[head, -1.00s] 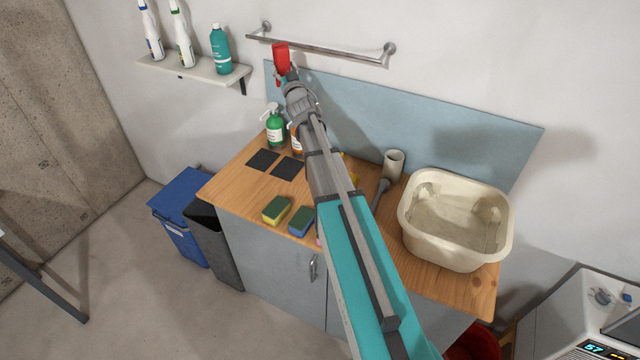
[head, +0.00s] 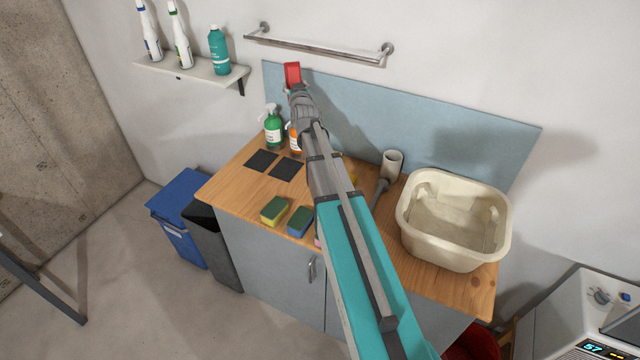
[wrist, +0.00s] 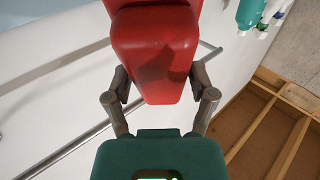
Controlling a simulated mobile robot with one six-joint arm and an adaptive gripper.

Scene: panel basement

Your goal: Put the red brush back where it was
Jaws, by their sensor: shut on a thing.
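The red brush (head: 292,73) is in the head view at the end of my arm, in front of the wall and just below the left part of the metal rail. My gripper (head: 294,89) is shut on it and holds it up above the counter's back edge. In the wrist view, the red brush (wrist: 158,50) fills the top middle, between the two fingers of my gripper (wrist: 160,82). Its upper end is cut off by the picture edge, and I cannot make out bristles.
The metal rail (head: 320,46) is on the wall close to the brush. A shelf (head: 190,70) with bottles is at left.

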